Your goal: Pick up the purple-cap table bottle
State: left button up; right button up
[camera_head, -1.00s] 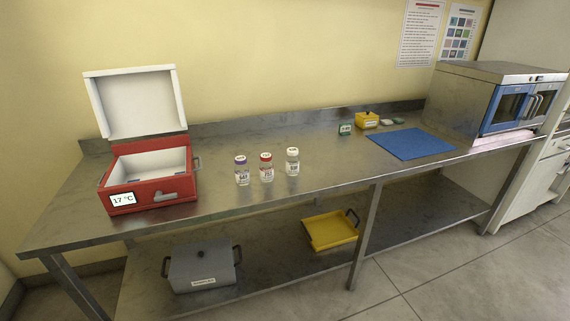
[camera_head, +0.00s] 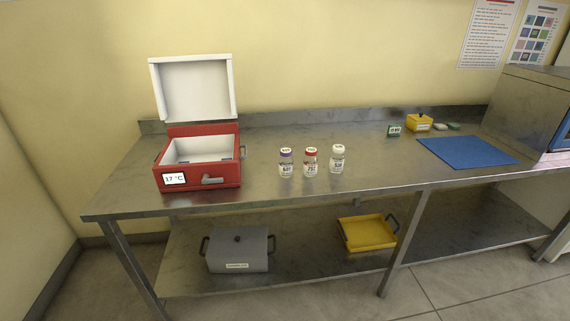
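The purple-cap bottle (camera_head: 286,163) stands upright on the steel table (camera_head: 250,194), the leftmost of three small white-labelled bottles. The red-cap bottle (camera_head: 310,162) stands just right of it, and the white-cap bottle (camera_head: 337,159) stands right of that, slightly farther back. The three are close together but apart. Neither of my grippers shows in the head view.
An open red box (camera_head: 200,180) reading 17 °C, lid up, stands left of the bottles. A blue mat (camera_head: 465,151), yellow box (camera_head: 419,123) and green display (camera_head: 394,131) lie right. A grey lidded container (camera_head: 238,252) and yellow tray (camera_head: 368,233) sit on the lower shelf.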

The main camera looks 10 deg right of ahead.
aim_at(286, 160)
jog(key=i+l, duration=0.2)
jog(key=l, duration=0.15)
jog(key=i+l, duration=0.15)
jog(key=l, duration=0.25)
jog(key=i+l, duration=0.2)
jog(key=l, duration=0.15)
jog(key=i+l+u, duration=0.1)
jog(key=l, duration=0.3)
jog(key=i+l, duration=0.2)
jog(key=l, duration=0.15)
